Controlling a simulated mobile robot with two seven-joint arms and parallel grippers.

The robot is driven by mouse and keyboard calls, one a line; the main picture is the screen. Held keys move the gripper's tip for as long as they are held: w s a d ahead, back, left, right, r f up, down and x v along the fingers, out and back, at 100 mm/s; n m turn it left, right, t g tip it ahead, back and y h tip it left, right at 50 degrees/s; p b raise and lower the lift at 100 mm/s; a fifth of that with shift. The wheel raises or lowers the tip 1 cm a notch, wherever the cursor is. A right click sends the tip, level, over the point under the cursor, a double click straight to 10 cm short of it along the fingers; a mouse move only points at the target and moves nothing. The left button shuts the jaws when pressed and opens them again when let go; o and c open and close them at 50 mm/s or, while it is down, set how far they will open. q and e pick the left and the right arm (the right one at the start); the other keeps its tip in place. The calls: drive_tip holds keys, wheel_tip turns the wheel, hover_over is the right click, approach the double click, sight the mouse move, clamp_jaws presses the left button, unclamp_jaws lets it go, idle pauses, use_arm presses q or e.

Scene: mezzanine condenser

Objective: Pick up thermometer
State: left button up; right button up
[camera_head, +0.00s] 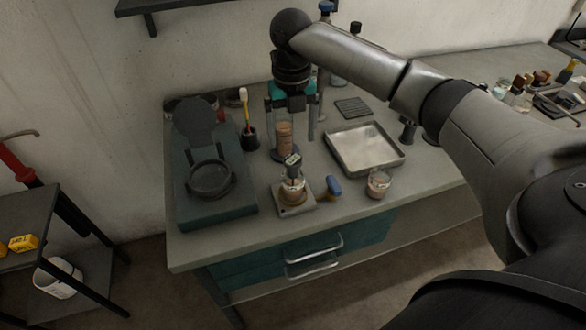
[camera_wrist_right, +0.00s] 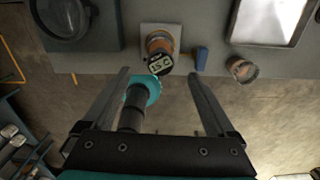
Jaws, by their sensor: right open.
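The thermometer (camera_head: 293,160) shows as a small dark device with a pale lit display, sitting on top of a glass with brown contents (camera_head: 292,190). The glass stands on a small square pale plate (camera_head: 294,208) near the table's front edge. In the right wrist view the thermometer display (camera_wrist_right: 159,63) reads about "15" with a C and shows upright, just beyond the fingertips. My right gripper (camera_head: 291,143) is open and empty, pointing down, apart from the thermometer. Its two fingers also show in the right wrist view (camera_wrist_right: 159,74). My left gripper is not seen.
A blue-handled item (camera_head: 333,187) and a beaker (camera_head: 378,184) stand right of the plate. A metal tray (camera_head: 363,148) lies behind them. A dark device with a round dish (camera_head: 211,179) is on the left. A pot with a yellow-handled tool (camera_head: 249,137) stands behind.

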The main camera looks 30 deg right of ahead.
sight(293, 159)
drive_tip(key=f, duration=0.7)
drive_tip(key=shift+s+f, duration=0.2)
drive_tip(key=shift+f, duration=0.2)
drive_tip(key=shift+r, duration=0.1)
clamp_jaws()
idle(0.3)
